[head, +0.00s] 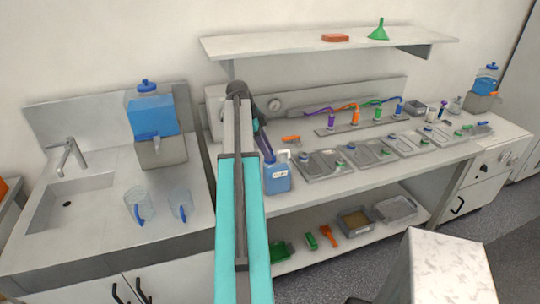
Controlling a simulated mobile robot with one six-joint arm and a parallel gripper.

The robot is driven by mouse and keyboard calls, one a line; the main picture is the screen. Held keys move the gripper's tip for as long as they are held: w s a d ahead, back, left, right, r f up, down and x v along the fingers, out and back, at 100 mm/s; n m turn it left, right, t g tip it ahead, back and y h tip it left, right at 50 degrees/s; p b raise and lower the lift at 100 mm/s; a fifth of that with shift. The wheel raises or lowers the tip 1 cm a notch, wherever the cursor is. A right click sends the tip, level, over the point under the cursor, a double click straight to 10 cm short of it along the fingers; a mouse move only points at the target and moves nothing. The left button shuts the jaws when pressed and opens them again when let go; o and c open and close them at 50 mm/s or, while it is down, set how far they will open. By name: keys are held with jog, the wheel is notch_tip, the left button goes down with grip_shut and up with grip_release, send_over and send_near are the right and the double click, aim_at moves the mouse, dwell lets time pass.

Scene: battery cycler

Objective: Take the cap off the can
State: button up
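The can (277,179) is a blue, box-shaped container with a pale label on its front. It stands upright on the bench's left end, just right of my arm. A whitish cap (284,155) shows at its top. My gripper (268,156) is small in the head view and points down beside the can's top, just left of the cap. My arm hides part of it. I cannot tell whether its fingers are open or shut, or whether they touch the can.
Several metal trays (328,164) line the bench to the right of the can. An orange object (291,139) lies behind it. A rack with coloured cables (355,122) stands at the back. A shelf (300,45) hangs above. A sink (75,195) is at left.

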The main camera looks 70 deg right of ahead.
grip_shut()
jog(key=shift+r, duration=0.1)
jog(key=shift+r+b, duration=1)
jog(key=shift+r, duration=0.5)
jog(key=w+a+r, duration=0.1)
jog(key=w+a, duration=0.1)
jog(key=a, duration=0.5)
jog(key=w+a+b, duration=0.1)
jog(key=w+a, duration=0.2)
jog(key=a, duration=0.5)
jog(key=shift+w+r, duration=0.3)
jog(key=shift+r, duration=0.1)
